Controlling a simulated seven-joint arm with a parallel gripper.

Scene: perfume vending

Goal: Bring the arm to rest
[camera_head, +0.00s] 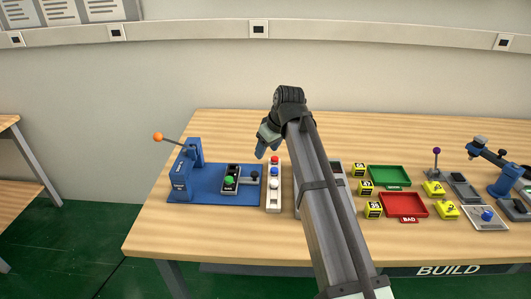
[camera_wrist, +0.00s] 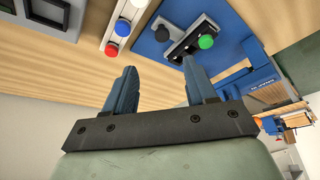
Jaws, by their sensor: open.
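My gripper (camera_wrist: 156,88) shows in the wrist view with its two blue fingers spread apart and nothing between them. In the head view my gripper (camera_head: 262,149) hangs above the table (camera_head: 235,124), just behind a white strip with red, blue and white balls. My arm reaches in from the front of the picture and hides part of the table middle.
A blue station (camera_head: 200,195) with an orange-knobbed lever stands left of the white strip (camera_head: 274,203). Right of my arm are yellow blocks (camera_head: 366,187), a green tray (camera_head: 389,185), a red tray (camera_head: 425,209) and a blue device (camera_head: 510,180). The table's back strip is clear.

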